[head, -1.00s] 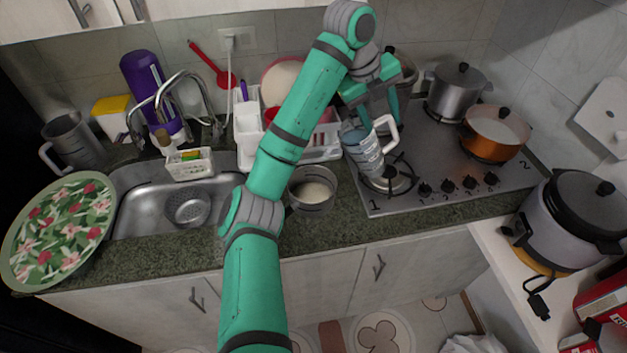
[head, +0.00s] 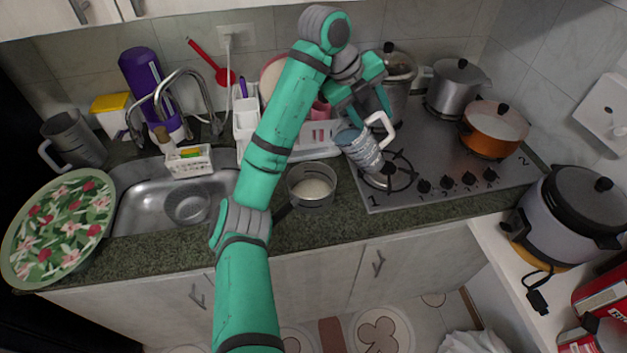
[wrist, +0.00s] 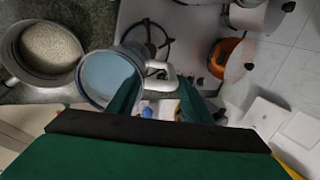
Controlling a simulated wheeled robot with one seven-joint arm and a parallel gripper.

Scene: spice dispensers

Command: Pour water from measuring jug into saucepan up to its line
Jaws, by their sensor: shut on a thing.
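The measuring jug (head: 362,153) is clear with a bluish tint and has a white handle (head: 383,127). My gripper (head: 370,112) is shut on this handle. The jug is off the counter, its mouth tilted left toward the saucepan. In the wrist view the jug (wrist: 108,76) shows bluish water inside, and my fingers (wrist: 160,98) are at its handle. The saucepan (head: 312,195) stands on the counter left of the stove. The wrist view shows pale grains in the saucepan (wrist: 48,48), close beside the jug's rim. No stream of water shows. I cannot make out the line.
The stove (head: 440,185) lies right of the saucepan, with an orange pot (head: 490,140) and metal pots at its back. A white dish rack (head: 318,138) stands behind the saucepan. The sink (head: 150,205) is to the left. My forearm passes close to the saucepan.

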